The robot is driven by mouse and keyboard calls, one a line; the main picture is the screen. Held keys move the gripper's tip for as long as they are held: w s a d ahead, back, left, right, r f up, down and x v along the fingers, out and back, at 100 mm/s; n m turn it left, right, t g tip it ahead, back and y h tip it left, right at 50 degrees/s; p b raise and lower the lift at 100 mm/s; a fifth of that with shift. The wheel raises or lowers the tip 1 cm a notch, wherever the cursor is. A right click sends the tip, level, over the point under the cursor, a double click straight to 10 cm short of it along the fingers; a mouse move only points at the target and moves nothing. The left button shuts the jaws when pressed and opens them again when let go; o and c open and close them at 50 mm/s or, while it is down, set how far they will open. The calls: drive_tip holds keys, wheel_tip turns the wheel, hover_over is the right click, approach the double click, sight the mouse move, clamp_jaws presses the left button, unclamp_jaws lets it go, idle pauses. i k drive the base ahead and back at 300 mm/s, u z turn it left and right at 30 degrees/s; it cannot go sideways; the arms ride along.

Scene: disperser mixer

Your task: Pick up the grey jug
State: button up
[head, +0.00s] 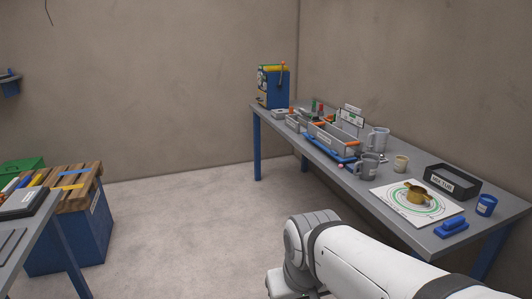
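A grey jug (370,167) with a handle on its left stands upright on the long grey table (395,213), in front of the tool trays. A second, lighter grey jug-like vessel (377,139) with a handle on its right stands behind it, near the wall. I cannot tell which of the two is meant. My white arm crosses the lower right of the head view, in front of the table and apart from both jugs. My gripper is not in view.
Near the jugs are a grey bin (333,144), a small beige cup (401,163) and a white ringed mat (397,209) bearing a brass-coloured piece. A dark labelled tray (466,187), blue cup (487,205) and blue block (452,228) lie right. The floor (190,220) is clear.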

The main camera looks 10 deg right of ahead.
sight(369, 163)
drive_tip(key=i, duration=2.3)
drive_tip(key=z, duration=2.25)
drive_tip(key=i, duration=0.5)
drive_tip(key=u, duration=0.05)
